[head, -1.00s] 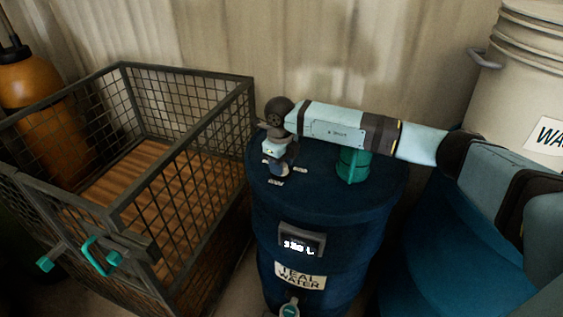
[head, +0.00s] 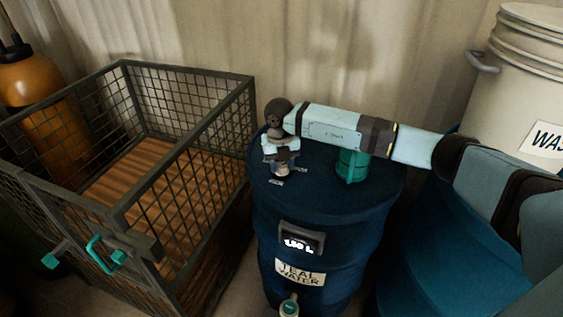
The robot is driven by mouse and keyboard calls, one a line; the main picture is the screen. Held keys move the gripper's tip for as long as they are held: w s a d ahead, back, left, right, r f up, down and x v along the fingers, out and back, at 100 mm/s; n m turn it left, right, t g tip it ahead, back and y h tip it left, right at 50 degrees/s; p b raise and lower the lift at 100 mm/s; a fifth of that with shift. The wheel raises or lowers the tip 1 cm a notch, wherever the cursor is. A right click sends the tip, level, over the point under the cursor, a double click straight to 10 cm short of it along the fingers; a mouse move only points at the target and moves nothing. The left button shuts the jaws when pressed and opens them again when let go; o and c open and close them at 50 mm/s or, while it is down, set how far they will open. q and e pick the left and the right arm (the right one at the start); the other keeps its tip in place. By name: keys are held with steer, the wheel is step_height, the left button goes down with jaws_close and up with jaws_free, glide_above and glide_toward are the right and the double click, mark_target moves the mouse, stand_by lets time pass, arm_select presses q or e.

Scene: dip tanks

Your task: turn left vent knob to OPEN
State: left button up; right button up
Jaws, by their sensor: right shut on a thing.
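A dark blue drum (head: 325,205) labelled TEAL WATER stands in the middle, with a small digital display on its front. My right arm reaches in from the right across its lid. My right gripper (head: 281,170) points down at the left side of the lid and is shut on the left vent knob (head: 282,171). The knob is mostly hidden by the fingers, so its pointer direction cannot be told. A small pale lid mark (head: 275,183) shows beside it, too small to read. My left gripper is not in view.
A green fitting (head: 352,166) stands on the lid under my forearm. A wire crate (head: 160,225) with a wooden floor and teal latches stands left of the drum. A cream bucket (head: 520,85) is at the back right, an orange cylinder (head: 35,85) at the far left.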

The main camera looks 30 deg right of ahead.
mark_target(280, 165)
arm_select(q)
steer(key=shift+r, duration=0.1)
arm_select(e)
steer(key=shift+r, duration=0.1)
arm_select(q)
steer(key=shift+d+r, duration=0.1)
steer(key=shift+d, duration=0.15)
arm_select(e)
steer(key=shift+w, duration=0.1)
steer(key=o, duration=0.9)
steer(key=shift+r, duration=0.1)
step_height(280, 165, up, 14)
steer(key=shift+a+f, duration=0.15)
steer(key=shift+f, duration=0.05)
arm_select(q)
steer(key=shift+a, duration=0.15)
